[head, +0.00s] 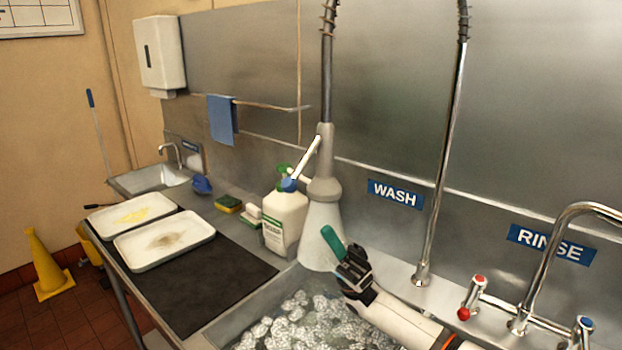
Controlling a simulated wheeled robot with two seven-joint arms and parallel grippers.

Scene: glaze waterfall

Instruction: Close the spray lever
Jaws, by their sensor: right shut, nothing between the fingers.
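The grey spray head (323,178) hangs from the coiled hose over the wash sink. Its pale lever (307,158) angles out down-left from the body, with a blue piece near its lower end. A pale cone of spray (320,238) spreads from the nozzle down into the sink. My right gripper (333,243) is below and slightly right of the spray head, in front of the cone's right edge in the picture, apart from the lever. Its teal fingers are together and hold nothing. My left gripper is not in view.
A white bottle (285,222) stands behind the lever. The sink (240,322) holds foamy water. Two trays (165,262) lie on the dark mat at left. A tall tap pipe (440,180) and a rinse tap (545,265) stand at right.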

